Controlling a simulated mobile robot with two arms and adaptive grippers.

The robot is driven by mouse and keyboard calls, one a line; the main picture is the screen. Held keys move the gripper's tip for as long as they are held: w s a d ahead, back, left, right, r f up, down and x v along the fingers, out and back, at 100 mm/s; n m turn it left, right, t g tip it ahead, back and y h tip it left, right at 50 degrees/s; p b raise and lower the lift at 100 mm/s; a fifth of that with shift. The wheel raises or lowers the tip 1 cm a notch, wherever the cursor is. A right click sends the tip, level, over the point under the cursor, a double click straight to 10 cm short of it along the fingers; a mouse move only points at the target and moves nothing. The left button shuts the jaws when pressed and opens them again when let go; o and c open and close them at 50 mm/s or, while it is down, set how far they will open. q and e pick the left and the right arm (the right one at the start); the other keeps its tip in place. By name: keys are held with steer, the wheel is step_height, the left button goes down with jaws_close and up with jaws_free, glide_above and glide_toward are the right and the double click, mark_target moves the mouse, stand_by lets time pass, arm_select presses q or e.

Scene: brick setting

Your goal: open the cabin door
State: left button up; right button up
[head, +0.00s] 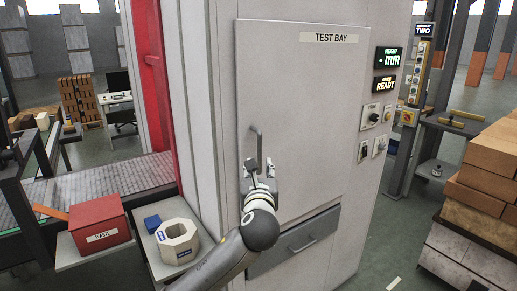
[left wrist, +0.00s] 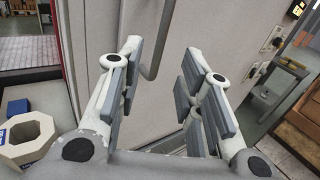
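The cabin door (head: 300,80) is a light grey panel marked TEST BAY, and it looks shut in its frame. Its handle (head: 257,145) is a thin upright grey bar on the left part of the door; the handle also shows in the left wrist view (left wrist: 157,45). My left gripper (head: 260,170) is in front of the door at the handle's lower end. In the left wrist view its fingers (left wrist: 160,58) are spread apart, with the bar seen between them, nearer the left finger. I cannot tell whether they touch it. My right gripper is not in view.
A grey drawer (head: 294,242) sits below the door. At the left, a shelf (head: 150,258) holds a white octagonal ring (head: 177,240) and a blue block (head: 152,223). A red box (head: 99,224) stands beside them. Switches (head: 370,117) and displays are right of the door.

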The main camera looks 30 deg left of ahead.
mark_target(260, 153)
arm_select(q)
steer(key=x, duration=0.3)
steer(key=p+x, duration=0.1)
steer(key=x, duration=0.1)
steer(key=shift+w+a+r, duration=0.15)
steer(key=shift+w+r, duration=0.1)
steer(key=shift+w, duration=0.1)
steer(key=p+x, duration=0.1)
steer(key=x, duration=0.3)
steer(key=shift+w+a, duration=0.1)
steer(key=shift+w, duration=0.1)
steer(key=shift+w+a+f, duration=0.1)
steer(key=shift+w+a, duration=0.1)
steer(key=shift+w, duration=0.1)
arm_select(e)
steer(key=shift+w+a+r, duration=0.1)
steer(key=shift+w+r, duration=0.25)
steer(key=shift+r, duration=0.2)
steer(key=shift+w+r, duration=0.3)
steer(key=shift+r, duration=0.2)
arm_select(q)
jaws_close()
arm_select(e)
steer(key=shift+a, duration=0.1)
